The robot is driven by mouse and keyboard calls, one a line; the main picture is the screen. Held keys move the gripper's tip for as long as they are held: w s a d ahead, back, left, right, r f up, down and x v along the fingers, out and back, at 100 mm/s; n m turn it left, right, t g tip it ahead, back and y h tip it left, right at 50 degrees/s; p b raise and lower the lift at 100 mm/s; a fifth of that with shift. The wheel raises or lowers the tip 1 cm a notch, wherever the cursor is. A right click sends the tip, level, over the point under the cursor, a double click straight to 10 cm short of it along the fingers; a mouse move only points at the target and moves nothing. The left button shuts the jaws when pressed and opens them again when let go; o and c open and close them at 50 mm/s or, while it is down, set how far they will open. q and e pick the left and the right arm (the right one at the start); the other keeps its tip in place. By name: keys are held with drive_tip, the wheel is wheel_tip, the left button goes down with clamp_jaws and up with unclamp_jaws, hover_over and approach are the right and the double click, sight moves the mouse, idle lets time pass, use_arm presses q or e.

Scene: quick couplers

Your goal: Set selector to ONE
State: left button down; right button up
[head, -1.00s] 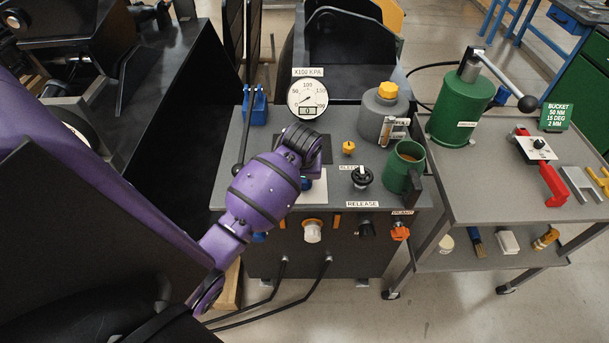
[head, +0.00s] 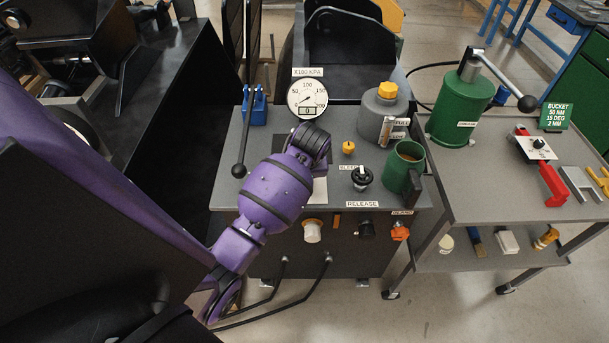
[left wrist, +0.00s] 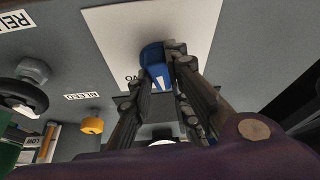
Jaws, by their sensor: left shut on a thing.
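The selector is a blue knob (left wrist: 154,66) with a white mark, on a white plate (left wrist: 115,38) in the left wrist view. Dark letters on the plate show only in part beside the knob. My left gripper (left wrist: 163,72) is shut on the blue knob, one finger on each side. In the head view the purple wrist of my left arm hides the knob and the fingers; only a strip of the white plate (head: 320,190) shows. I cannot read which position the knob points to. My right gripper is not in view.
Close right of the plate stand a yellow knob (head: 348,148), a black knob (head: 362,177) and a green mug (head: 404,168). A gauge (head: 307,98) stands behind my wrist. A black lever (head: 240,168) rises on the left. A grey trolley (head: 490,190) is at the right.

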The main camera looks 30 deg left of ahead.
use_arm(q)
drive_tip(key=n+g, duration=0.1)
drive_tip(key=n, duration=0.2)
drive_tip(key=shift+d+y, duration=0.1)
drive_tip(key=shift+y, duration=0.3)
drive_tip(key=shift+f+n+g+y, duration=0.1)
drive_tip(key=shift+n+g+y, duration=0.4)
drive_tip(key=shift+n, duration=1.4)
drive_tip(key=c, duration=1.7)
unclamp_jaws()
drive_tip(key=shift+o, duration=0.2)
drive_tip(key=shift+w, duration=0.1)
drive_tip(key=v, duration=1.2)
drive_tip(key=shift+w+a, duration=0.15)
drive_tip(key=shift+a, duration=0.1)
